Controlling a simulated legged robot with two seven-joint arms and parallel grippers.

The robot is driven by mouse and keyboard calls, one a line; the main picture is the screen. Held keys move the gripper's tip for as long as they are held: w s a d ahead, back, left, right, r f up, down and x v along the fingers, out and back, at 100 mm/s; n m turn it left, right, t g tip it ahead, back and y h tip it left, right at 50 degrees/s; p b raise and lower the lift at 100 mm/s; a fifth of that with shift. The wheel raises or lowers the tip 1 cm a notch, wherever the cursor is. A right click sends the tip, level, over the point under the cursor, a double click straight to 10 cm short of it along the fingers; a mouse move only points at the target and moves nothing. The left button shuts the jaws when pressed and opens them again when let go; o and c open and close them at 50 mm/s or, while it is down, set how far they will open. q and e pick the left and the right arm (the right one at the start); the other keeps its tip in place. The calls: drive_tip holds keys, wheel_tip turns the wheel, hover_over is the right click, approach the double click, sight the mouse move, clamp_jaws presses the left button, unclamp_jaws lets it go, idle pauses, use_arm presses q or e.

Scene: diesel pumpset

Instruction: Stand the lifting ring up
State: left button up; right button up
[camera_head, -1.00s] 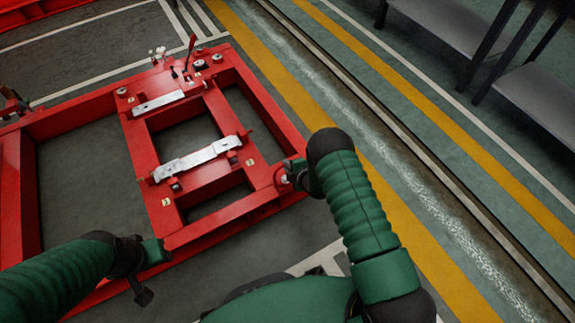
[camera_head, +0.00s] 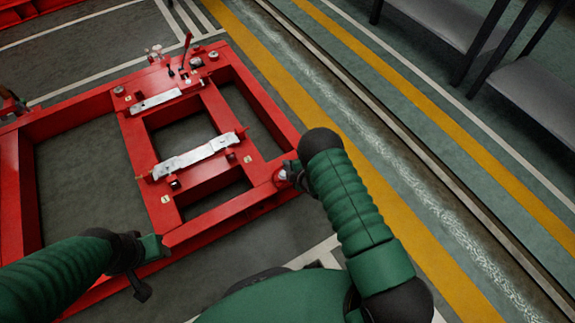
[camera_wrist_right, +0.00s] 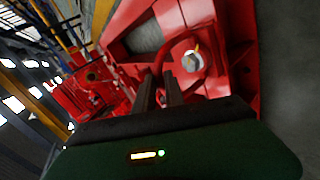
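The red lifting ring (camera_wrist_right: 158,62) shows in the right wrist view as a curved bar beside a round metal bolt head (camera_wrist_right: 191,61) on the red frame. My right gripper (camera_wrist_right: 160,84) is at the ring, with its two dark fingers a narrow gap apart and red showing between them. Whether they press on the ring is unclear. In the head view my right gripper (camera_head: 291,177) is at the frame's right corner, where the ring is small and mostly hidden. My left gripper (camera_head: 142,275) hangs near the frame's front edge, its fingers not clear.
The red pumpset frame (camera_head: 88,110) has open bays and two pale metal plates, one of them nearer (camera_head: 195,158). A red lever (camera_head: 187,48) stands at its far end. Grey benches (camera_head: 540,95) are at upper right. The striped floor right of the frame is clear.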

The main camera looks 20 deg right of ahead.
drive_tip(key=o, duration=0.5)
drive_tip(key=shift+s+a+f, duration=0.1)
drive_tip(key=shift+s+f, duration=0.25)
drive_tip(key=shift+f, duration=0.2)
drive_tip(key=shift+s+a+f, duration=0.1)
drive_tip(key=shift+s+f, duration=0.2)
drive_tip(key=shift+f, duration=0.25)
drive_tip(key=shift+w+d+r, duration=0.1)
drive_tip(key=shift+w+d+r, duration=0.1)
drive_tip(key=shift+w+r, duration=0.05)
drive_tip(key=shift+r, duration=0.05)
drive_tip(key=p+v, duration=0.8)
drive_tip(key=v, duration=0.8)
drive_tip(key=shift+r, duration=0.35)
drive_tip(key=shift+c, duration=0.5)
